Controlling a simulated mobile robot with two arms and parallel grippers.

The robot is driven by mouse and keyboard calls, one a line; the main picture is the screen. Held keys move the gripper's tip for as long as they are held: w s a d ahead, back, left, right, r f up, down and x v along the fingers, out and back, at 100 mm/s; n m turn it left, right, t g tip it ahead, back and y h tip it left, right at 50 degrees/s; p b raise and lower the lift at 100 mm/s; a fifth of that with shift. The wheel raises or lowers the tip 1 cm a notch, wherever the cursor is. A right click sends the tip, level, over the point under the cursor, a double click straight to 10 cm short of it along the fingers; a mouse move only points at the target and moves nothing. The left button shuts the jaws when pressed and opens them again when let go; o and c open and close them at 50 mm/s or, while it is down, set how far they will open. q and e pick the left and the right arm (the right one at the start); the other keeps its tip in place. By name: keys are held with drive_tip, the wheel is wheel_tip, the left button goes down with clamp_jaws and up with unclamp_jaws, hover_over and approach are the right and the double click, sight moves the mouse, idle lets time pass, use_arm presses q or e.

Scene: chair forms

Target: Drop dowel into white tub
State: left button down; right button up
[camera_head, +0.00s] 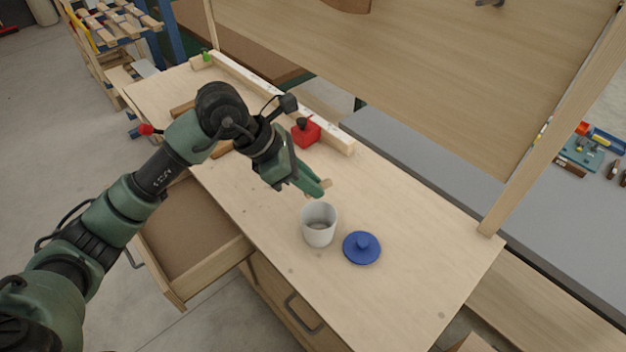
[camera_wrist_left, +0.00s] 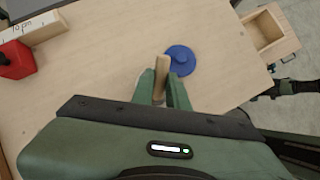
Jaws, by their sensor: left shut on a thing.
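The white tub (camera_head: 318,226) stands upright and open on the wooden bench, left of a blue lid (camera_head: 361,247). My left gripper (camera_head: 318,188) is shut on a wooden dowel (camera_head: 326,185) and holds it above and just behind the tub's rim. The left wrist view shows the dowel (camera_wrist_left: 161,72) between the green fingers (camera_wrist_left: 160,88), beside the blue lid (camera_wrist_left: 180,60). There the tub is mostly hidden behind the fingers. The right gripper does not show.
A red block (camera_head: 305,132) with a dark knob sits at the back by a wooden rail (camera_head: 270,95). An open drawer (camera_head: 185,240) sticks out at the front left. A wooden post (camera_head: 545,135) rises at the right.

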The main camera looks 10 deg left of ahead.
sight(309, 198)
use_arm(q)
drive_tip(key=shift+f, duration=0.55)
drive_tip(key=shift+d+f+b, duration=0.15)
drive_tip(key=shift+f+b, duration=0.2)
drive_tip(key=shift+f, duration=0.05)
drive_tip(key=shift+d+f+b, duration=0.1)
drive_tip(key=shift+f+b, duration=0.35)
drive_tip(key=shift+f, duration=0.4)
drive_tip(key=shift+f+b, duration=0.45)
drive_tip(key=shift+f, duration=0.45)
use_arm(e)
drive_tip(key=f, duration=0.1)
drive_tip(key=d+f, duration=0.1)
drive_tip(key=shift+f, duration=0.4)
use_arm(q)
drive_tip(key=c, duration=1.3)
unclamp_jaws()
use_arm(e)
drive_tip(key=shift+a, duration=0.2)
